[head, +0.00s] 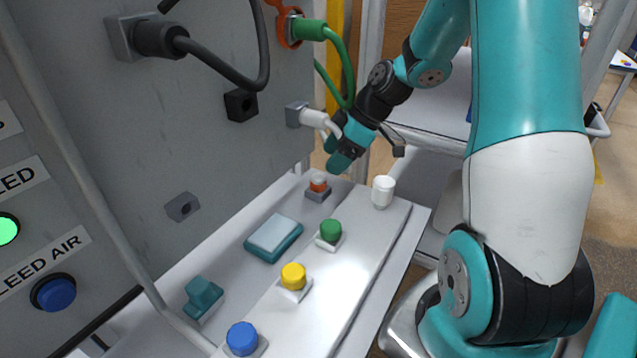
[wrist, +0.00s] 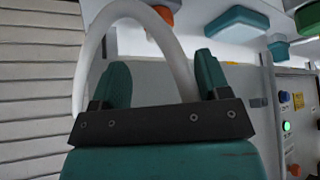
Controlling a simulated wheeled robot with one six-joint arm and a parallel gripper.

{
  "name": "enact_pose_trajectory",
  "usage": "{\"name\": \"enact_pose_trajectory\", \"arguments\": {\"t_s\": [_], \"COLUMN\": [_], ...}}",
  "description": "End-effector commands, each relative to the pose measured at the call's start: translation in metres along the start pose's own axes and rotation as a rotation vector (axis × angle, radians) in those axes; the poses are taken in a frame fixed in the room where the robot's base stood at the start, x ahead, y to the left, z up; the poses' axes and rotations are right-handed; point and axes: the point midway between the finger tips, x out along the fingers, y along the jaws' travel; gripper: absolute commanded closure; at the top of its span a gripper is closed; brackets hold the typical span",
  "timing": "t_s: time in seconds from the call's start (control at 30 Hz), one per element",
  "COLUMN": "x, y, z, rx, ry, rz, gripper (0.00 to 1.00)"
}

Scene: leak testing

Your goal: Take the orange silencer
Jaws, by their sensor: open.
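The orange silencer (head: 318,183) is a small orange piece with a pale top. It sits upright on a grey block at the far end of the shelf in the head view. In the wrist view an orange piece (wrist: 160,14) at the top edge, partly cut off, looks like it. My gripper (head: 336,150) is just above and slightly right of the silencer, apart from it, beside the grey panel. In the wrist view its two teal fingers stand wide apart with nothing clearly held. A whitish tube (wrist: 139,12) arches across the fingers; I cannot tell whether it touches them.
Green (head: 331,231), yellow (head: 293,276) and blue (head: 242,338) caps line the shelf. A pale-topped teal box (head: 274,238) lies nearer. The panel carries a white fitting (head: 314,118) and a green hose (head: 345,70) close to my gripper.

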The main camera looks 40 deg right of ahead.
Motion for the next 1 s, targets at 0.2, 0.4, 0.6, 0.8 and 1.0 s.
{"name": "enact_pose_trajectory", "arguments": {"t_s": [0.2, 0.4, 0.6, 0.8, 1.0], "x": [0.016, 0.049, 0.066, 0.066, 0.066], "y": [0.0, 0.0, 0.001, 0.001, 0.001], "z": [0.001, 0.002, 0.002, 0.002, 0.002], "rx": [0.002, 0.004, 0.003, 0.003, 0.004], "ry": [0.0, -0.001, 0.0, 0.0, 0.0], "rz": [-0.002, -0.002, 0.001, 0.003, 0.003], "gripper": [0.31, 0.31, 0.31, 0.31, 0.74]}}
